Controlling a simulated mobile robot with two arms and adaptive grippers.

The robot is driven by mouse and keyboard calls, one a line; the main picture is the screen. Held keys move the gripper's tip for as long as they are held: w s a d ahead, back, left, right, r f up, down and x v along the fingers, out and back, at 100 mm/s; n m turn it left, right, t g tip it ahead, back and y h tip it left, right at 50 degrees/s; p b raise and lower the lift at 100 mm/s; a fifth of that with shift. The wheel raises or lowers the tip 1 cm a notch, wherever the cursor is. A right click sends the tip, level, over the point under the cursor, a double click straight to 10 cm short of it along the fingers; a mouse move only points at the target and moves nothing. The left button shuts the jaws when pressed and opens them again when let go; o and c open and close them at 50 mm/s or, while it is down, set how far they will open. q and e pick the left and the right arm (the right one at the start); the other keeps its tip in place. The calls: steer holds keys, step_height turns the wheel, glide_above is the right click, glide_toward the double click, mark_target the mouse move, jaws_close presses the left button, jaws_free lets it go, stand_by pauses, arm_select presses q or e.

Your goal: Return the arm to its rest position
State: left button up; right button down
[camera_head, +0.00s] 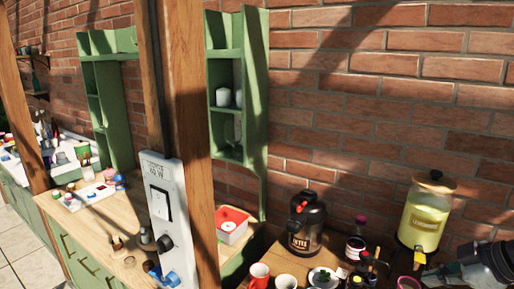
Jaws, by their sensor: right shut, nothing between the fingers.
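My right gripper (432,275) is at the lower right edge of the head view, with its arm coming in from the right. It is shut with nothing in it, above the right end of the wooden table (290,264), close to the lemonade dispenser (424,215). The frame edge cuts off the rest of my right arm. My left gripper is not in view.
A dark drinks urn (306,222), a dark bottle (355,246), a red mug (259,273) and other small items crowd the table. A wooden post (192,130) with a white switch panel (168,215) stands at centre left. A brick wall (350,120) closes the back.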

steer(key=s+a+f+m+g+h, duration=0.1)
steer(key=s+a+f, duration=0.3)
steer(key=f, duration=0.5)
steer(key=s+a+f+m+g+h, duration=0.15)
steer(key=s+a+f, duration=0.25)
steer(key=f, duration=0.6)
steer(key=s+a+f+m+h, duration=0.1)
steer(key=s+a+f+m, duration=0.25)
steer(key=s, duration=0.35)
steer(key=s+a+f+m+h, duration=0.15)
steer(key=s+a+m, duration=0.25)
steer(key=s, duration=0.4)
step_height(320, 180, down, 33)
steer(key=g+b, duration=0.2)
steer(key=b, duration=0.4)
arm_select(q)
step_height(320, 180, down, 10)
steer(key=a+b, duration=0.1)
steer(key=b, duration=0.3)
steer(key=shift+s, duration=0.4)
arm_select(e)
steer(key=s+d+f, duration=0.2)
steer(key=s+f, duration=1.5)
steer(key=f, duration=0.2)
steer(key=shift+s+d+f+g, duration=0.15)
steer(key=shift+d+f+g, duration=0.2)
steer(key=shift+d+f, duration=0.05)
